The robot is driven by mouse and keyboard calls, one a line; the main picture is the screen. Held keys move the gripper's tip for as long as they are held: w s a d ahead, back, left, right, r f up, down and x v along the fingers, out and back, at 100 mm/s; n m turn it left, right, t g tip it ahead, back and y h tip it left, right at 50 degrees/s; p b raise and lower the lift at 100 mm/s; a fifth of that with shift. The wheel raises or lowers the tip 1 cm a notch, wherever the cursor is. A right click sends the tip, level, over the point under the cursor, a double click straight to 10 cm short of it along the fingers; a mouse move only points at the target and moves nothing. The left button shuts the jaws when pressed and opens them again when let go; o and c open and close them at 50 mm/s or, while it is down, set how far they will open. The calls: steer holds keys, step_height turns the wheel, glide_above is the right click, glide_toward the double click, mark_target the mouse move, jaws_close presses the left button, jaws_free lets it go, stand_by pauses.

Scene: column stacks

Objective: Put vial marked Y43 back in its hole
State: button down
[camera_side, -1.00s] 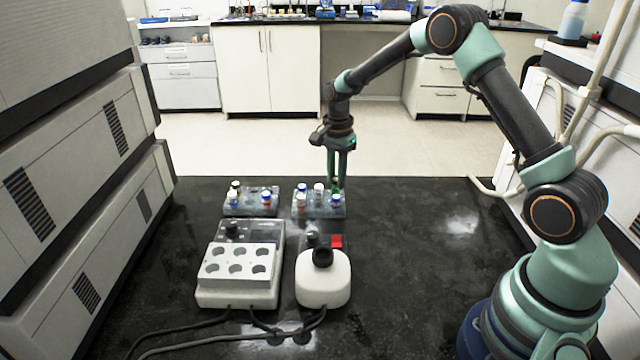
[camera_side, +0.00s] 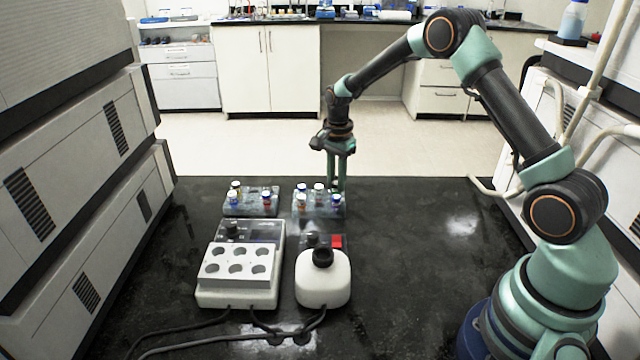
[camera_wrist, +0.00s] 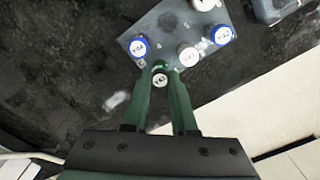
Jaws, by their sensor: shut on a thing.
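My gripper (camera_side: 337,187) is at the back right of the right-hand rack (camera_side: 318,211), its fingers pointing down. In the wrist view my gripper (camera_wrist: 168,72) is shut on a vial (camera_wrist: 159,79) with a pale, dark-lettered top; its marking is too small to read surely. The held vial is near the edge of the rack (camera_wrist: 165,22), and I cannot tell whether its lower end is in a hole. In the side view the fingers mostly hide it. The rack also holds blue-topped vials (camera_wrist: 139,47) and white-topped vials (camera_wrist: 187,55).
A second rack (camera_side: 236,210) with several vials stands to the left. In front are a white block heater (camera_side: 238,292) with several round wells and a white device with a black top (camera_side: 323,284). Cables lie at the front. The dark bench right of the racks is clear.

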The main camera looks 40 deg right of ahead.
steer(key=shift+f, duration=0.35)
steer(key=c, duration=0.6)
jaws_free()
steer(key=shift+c, duration=0.2)
steer(key=shift+o, duration=0.3)
steer(key=shift+o, duration=1.3)
steer(key=shift+r, duration=2.95)
